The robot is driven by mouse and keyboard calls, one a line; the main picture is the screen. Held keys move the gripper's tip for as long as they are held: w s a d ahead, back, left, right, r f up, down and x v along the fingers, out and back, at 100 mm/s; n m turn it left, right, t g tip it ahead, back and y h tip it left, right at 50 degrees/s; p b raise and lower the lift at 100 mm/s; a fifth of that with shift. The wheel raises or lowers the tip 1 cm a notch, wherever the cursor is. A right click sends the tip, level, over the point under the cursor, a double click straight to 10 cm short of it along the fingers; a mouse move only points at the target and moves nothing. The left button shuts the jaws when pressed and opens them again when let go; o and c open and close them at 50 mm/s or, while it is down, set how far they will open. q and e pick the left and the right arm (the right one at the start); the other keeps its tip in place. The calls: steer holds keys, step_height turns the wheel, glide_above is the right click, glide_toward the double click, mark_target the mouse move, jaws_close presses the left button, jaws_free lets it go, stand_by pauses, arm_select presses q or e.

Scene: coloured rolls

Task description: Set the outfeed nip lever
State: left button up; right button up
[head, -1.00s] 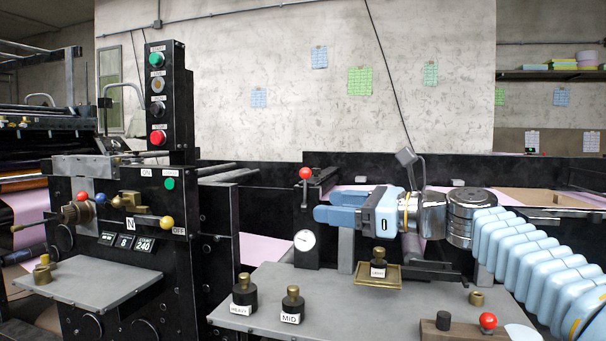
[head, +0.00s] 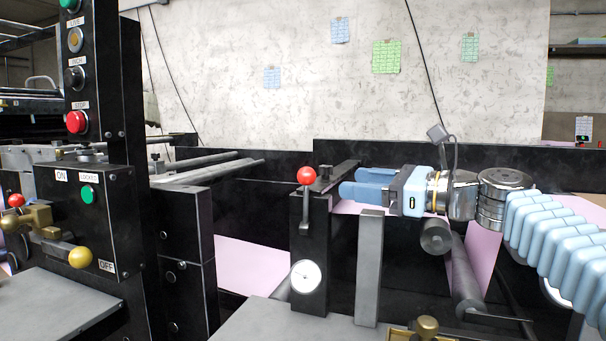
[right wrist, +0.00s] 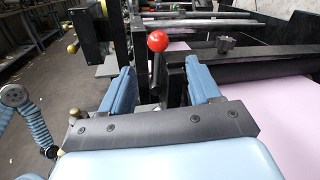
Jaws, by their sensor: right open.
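The lever has a red ball knob (head: 306,176) on a short stem, standing near upright at the top of a black post (head: 310,250) with a round white dial (head: 306,276). My right gripper (head: 350,183), with blue fingers, is open and empty to the right of the knob, at about its height, and apart from it. In the right wrist view the red knob (right wrist: 157,41) and its stem show ahead, between the two spread fingers (right wrist: 160,72). My left gripper is not in view.
A grey upright (head: 369,265) stands just right of the lever post. Rollers (head: 463,280) and a pink web (head: 480,250) lie below my right arm. A control box (head: 85,215) with a brass-knobbed handle (head: 80,257) is at left. A brass weight (head: 427,328) shows at the bottom edge.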

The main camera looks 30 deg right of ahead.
mark_target(309, 178)
steer(key=x, duration=1.3)
steer(key=shift+a, duration=0.15)
jaws_close()
